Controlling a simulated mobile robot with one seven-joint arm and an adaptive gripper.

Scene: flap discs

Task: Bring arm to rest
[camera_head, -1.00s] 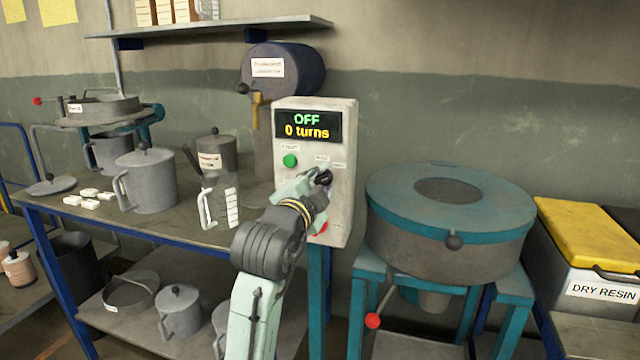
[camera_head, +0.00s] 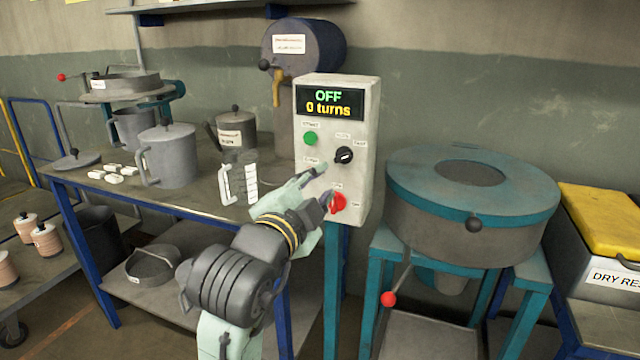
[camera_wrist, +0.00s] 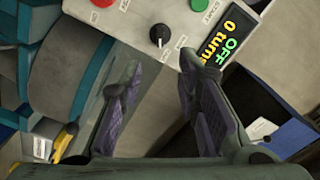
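My gripper (camera_head: 322,184) is in front of the white control box (camera_head: 366,110), near its lower left. In the wrist view my gripper (camera_wrist: 155,90) has its two fingers apart with nothing between them. The box's black knob (camera_head: 344,155) is just above and to the right of the fingertips in the head view. It also shows in the wrist view (camera_wrist: 160,35), beyond the fingertips and apart from them. A red switch (camera_head: 338,203) sits low on the box, close to the lower finger. The display (camera_head: 330,103) reads OFF and 0 turns.
A round mixer with a teal lid (camera_head: 420,185) stands right of the box. A bench with a grey lidded pot (camera_head: 170,160) and a clear measuring jug (camera_head: 238,180) is to the left. A yellow-lidded bin (camera_head: 605,215) is at the far right.

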